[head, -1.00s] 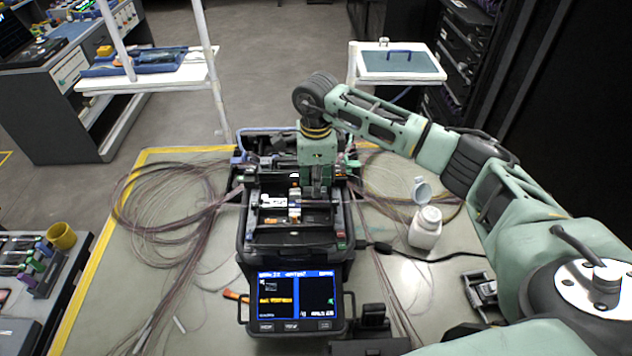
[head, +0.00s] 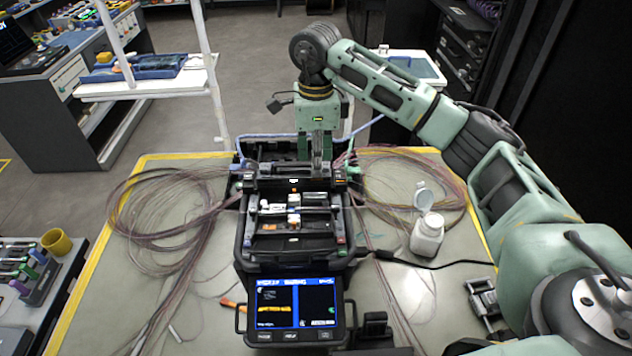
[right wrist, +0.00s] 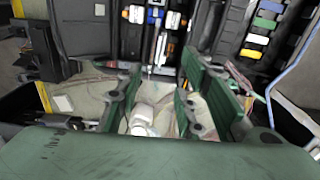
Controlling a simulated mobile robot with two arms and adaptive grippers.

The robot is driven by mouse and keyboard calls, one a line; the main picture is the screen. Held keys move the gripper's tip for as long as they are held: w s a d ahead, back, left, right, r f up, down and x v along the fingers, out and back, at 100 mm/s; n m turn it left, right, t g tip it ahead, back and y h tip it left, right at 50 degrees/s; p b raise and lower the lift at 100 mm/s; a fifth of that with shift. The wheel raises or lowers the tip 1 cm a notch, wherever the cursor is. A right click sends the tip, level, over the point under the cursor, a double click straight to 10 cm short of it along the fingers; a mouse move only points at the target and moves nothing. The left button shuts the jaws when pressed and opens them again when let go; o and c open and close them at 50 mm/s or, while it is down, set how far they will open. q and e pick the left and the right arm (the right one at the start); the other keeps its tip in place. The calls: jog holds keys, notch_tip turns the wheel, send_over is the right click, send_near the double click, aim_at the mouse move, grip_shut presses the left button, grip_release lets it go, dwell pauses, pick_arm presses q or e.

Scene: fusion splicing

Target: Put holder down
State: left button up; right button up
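The black splicing machine (head: 244,225) stands on the table with its screen (head: 297,303) lit. Small white and orange parts (head: 293,200) sit across its work bay; I cannot tell for certain which is the holder. They also show in the right wrist view (right wrist: 155,18), beyond the fingertips. My right gripper (head: 320,172) is above the rear part of the machine, pointing down and clear of those parts. In the right wrist view my right gripper (right wrist: 160,66) has its two green fingers wide apart with nothing held between them. My left gripper is not in view.
Coiled fibres lie left (head: 165,205) and right (head: 400,185) of the machine. A white bottle (head: 427,235) stands at the right, with a black cable (head: 440,262) running past it. A yellow cup (head: 57,242) is at the far left. Bare table shows at the front left.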

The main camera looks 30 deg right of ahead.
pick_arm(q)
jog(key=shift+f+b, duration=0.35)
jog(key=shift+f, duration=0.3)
pick_arm(e)
notch_tip(320, 180, up, 4)
jog(key=shift+f, duration=0.1)
jog(key=shift+f+n, duration=0.3)
jog(key=shift+f, duration=0.1)
jog(key=c, duration=0.4)
jog(key=f+n+p, duration=0.1)
jog(key=a+f+n, duration=0.1)
jog(key=f+n, duration=0.1)
jog(key=f+n+p, duration=0.1)
jog(key=shift+s+a+f+p, duration=0.25)
jog(key=shift+s+f+p, duration=0.05)
jog(key=shift+s, duration=0.05)
grip_shut()
jog(key=shift+n, duration=0.5)
notch_tip(320, 180, down, 8)
jog(key=b, duration=0.4)
jog(key=shift+a+r, duration=0.1)
jog(key=shift+r, duration=0.1)
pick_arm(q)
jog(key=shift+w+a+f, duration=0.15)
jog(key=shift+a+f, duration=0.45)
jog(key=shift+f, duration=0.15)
pick_arm(e)
jog(key=shift+s, duration=0.1)
